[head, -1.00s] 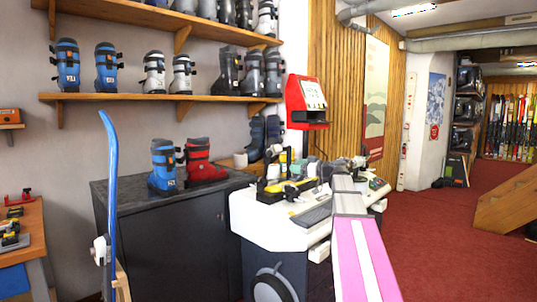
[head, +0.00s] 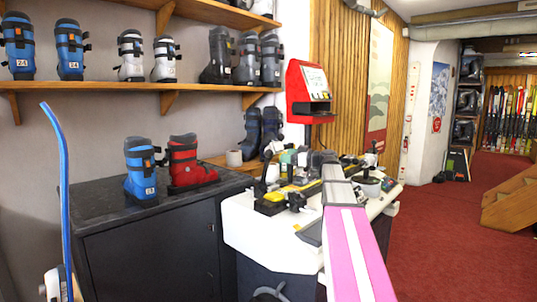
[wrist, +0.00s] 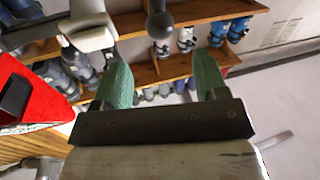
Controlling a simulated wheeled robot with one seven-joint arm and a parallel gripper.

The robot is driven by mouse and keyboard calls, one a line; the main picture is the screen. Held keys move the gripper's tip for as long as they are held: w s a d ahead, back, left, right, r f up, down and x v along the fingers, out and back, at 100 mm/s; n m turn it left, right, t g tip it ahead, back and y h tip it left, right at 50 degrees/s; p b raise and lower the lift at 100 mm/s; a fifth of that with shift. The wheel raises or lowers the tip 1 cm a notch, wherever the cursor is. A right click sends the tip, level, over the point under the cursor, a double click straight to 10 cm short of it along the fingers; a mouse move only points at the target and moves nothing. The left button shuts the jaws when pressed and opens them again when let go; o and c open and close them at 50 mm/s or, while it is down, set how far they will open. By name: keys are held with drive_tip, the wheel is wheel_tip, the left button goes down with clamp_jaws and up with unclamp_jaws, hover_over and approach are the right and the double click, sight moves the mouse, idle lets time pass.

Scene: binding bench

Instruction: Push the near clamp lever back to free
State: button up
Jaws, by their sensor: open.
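The binding bench (head: 240,222) has a white top with black and yellow clamp parts (head: 270,204) along its back side. A dark upright lever with a round knob (head: 267,160) rises at its near left end; I cannot tell its exact setting. A pink and white ski (head: 350,245) runs from the bench towards me. In the wrist view my gripper (wrist: 163,82) is open, with two green fingers spread and nothing between them. A dark ball-ended lever (wrist: 160,25) shows beyond the fingers, apart from them. My gripper is hard to make out among the bench parts in the head view.
A red terminal (head: 308,90) stands behind the bench. A dark cabinet (head: 150,250) at left carries a blue boot (head: 141,175) and a red boot (head: 188,163). A blue ski (head: 64,190) stands at far left.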

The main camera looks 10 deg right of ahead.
sight(269, 151)
drive_tip(key=x, duration=0.9)
drive_tip(key=shift+w+a, duration=0.2)
drive_tip(key=shift+a, duration=0.1)
drive_tip(key=shift+c, duration=0.3)
clamp_jaws()
drive_tip(key=w+a+g+h, duration=0.3)
drive_tip(key=w+a, duration=0.1)
drive_tip(key=w, duration=0.1)
drive_tip(key=shift+r+m, duration=0.25)
drive_tip(key=shift+m, duration=0.15)
drive_tip(key=shift+w, duration=0.1)
drive_tip(key=shift+o, duration=0.3)
unclamp_jaws()
